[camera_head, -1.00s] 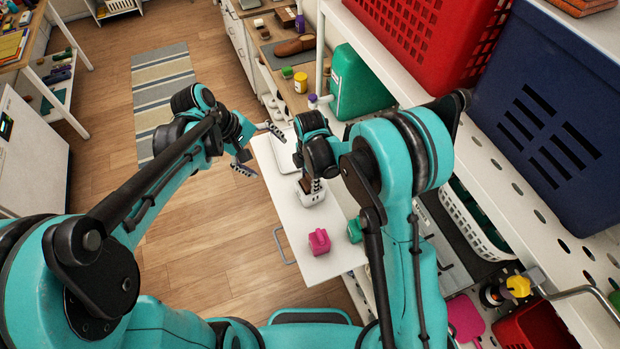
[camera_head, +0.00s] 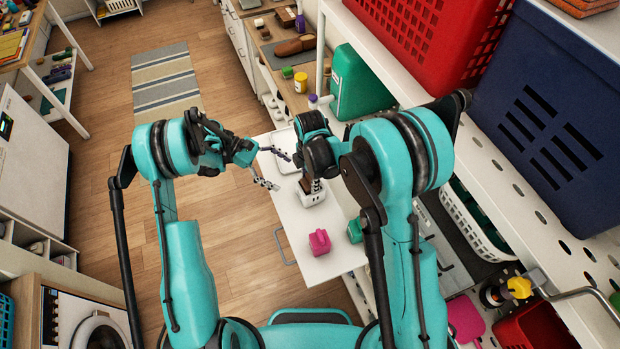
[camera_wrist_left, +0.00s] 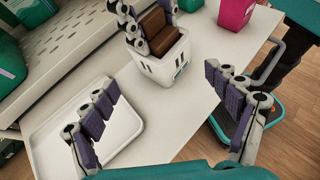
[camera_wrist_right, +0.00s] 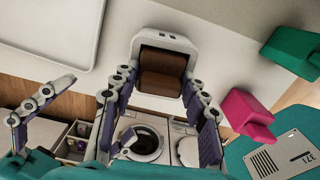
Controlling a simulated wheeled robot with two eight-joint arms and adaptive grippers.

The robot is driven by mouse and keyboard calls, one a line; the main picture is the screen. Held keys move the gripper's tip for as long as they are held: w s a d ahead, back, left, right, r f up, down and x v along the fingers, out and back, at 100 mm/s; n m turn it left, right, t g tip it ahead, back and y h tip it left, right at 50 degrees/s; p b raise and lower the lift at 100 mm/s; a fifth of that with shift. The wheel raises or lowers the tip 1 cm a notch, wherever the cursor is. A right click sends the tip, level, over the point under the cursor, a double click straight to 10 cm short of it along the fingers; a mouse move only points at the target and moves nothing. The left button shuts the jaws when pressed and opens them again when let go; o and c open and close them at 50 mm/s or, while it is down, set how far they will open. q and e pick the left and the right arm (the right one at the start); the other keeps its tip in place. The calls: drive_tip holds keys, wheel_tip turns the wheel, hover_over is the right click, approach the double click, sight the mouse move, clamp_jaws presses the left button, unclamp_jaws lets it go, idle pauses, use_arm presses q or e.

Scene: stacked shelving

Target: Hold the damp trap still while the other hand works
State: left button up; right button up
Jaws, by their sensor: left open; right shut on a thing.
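The damp trap (camera_head: 312,197) is a white box with brown blocks in its open top. It stands upright on the white pull-out surface (camera_head: 310,262) and also shows in the left wrist view (camera_wrist_left: 160,68). My right gripper (camera_wrist_right: 158,76) is shut at the trap's top, a finger on each side of the brown part. I cannot tell whether its fingers bear on the brown part or the white rim. My left gripper (camera_head: 280,171) is open and empty, left of the trap and apart from it. In the left wrist view its spread fingers (camera_wrist_left: 160,80) face the trap.
A shallow white tray (camera_wrist_left: 88,150) lies on the surface beside the trap. A pink object (camera_head: 319,242) and a green one (camera_head: 354,231) stand nearer me. Shelving with a red basket (camera_head: 425,45) and a navy crate (camera_head: 550,120) rises at right. Open floor lies left.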

use_arm(q)
drive_tip(key=shift+s+d+f, duration=0.15)
drive_tip(key=shift+d+f, duration=0.05)
drive_tip(key=shift+f, duration=0.2)
drive_tip(key=shift+x, duration=4.8)
drive_tip(key=shift+r, duration=0.1)
drive_tip(key=shift+c, duration=0.2)
drive_tip(key=shift+c, duration=0.6)
use_arm(e)
drive_tip(key=shift+a, duration=0.1)
use_arm(q)
drive_tip(key=shift+d, duration=0.1)
use_arm(e)
drive_tip(key=shift+r, duration=0.7)
